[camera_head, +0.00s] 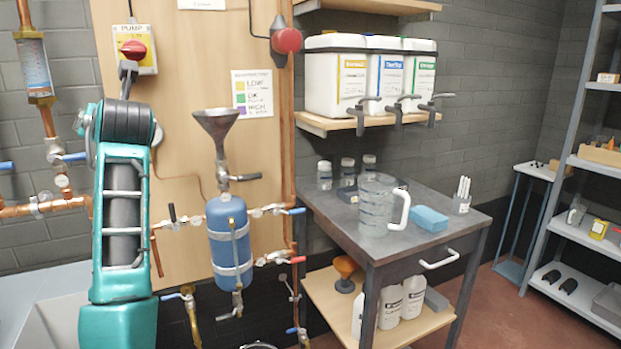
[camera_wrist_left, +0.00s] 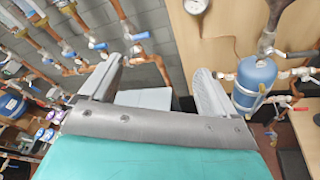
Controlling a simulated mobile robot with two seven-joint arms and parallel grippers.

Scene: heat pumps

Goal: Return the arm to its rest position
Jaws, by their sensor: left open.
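My left arm (camera_head: 123,215) rises in teal and black at the left of the head view, in front of the wooden panel; its fingers cannot be made out there. In the left wrist view my left gripper (camera_wrist_left: 156,85) is open. Its two grey fingers stand wide apart with nothing between them. Behind them are a grey block wall, a pale box-like surface and copper pipes. My right arm and gripper are in neither view.
A blue tank (camera_head: 230,245) with a funnel (camera_head: 216,126) and valves stands right of my arm; the tank also shows in the wrist view (camera_wrist_left: 256,82). A workbench (camera_head: 335,225) carries a clear jug (camera_head: 376,205) and a blue sponge (camera_head: 429,219). A shelf (camera_head: 312,122) holds white canisters.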

